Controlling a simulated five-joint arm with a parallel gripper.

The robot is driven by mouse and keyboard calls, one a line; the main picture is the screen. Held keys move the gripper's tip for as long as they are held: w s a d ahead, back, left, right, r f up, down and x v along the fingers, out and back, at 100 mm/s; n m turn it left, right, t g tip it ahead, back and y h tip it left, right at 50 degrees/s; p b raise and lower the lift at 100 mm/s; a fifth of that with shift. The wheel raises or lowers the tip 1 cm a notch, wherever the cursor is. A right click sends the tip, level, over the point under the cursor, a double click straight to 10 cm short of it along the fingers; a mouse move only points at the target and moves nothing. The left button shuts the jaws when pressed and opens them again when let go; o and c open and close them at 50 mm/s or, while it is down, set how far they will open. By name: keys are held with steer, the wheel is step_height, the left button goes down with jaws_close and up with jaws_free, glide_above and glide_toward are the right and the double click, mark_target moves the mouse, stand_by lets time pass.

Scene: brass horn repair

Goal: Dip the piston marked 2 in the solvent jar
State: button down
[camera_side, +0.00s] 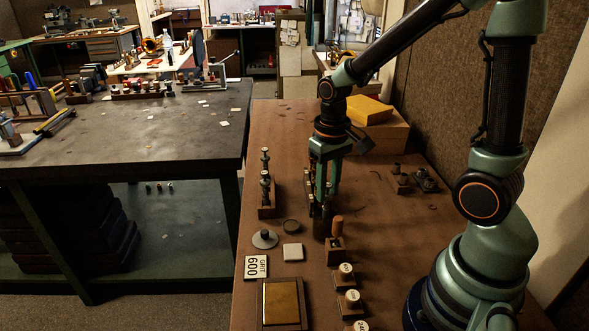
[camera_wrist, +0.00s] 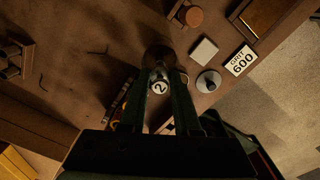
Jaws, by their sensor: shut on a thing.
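In the wrist view, the piston marked 2 (camera_wrist: 159,87) shows its round white top between the fingers of my gripper (camera_wrist: 158,97), which is shut on it. The dark solvent jar (camera_wrist: 158,55) appears just past the piston in that view, with its rim partly covered. In the side view, my gripper (camera_side: 324,198) points down, directly above or at the dark jar (camera_side: 320,225). The piston's body is hard to make out among the dark fingers. I cannot tell how far its lower end is inside the jar.
A rack with upright parts (camera_side: 266,205) stands left of the jar.

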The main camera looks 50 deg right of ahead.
steer(key=shift+f, duration=0.25)
stand_by(0.4)
stand_by(3.9)
steer(key=shift+r, duration=1.5)
step_height(320, 180, up, 11)
stand_by(2.0)
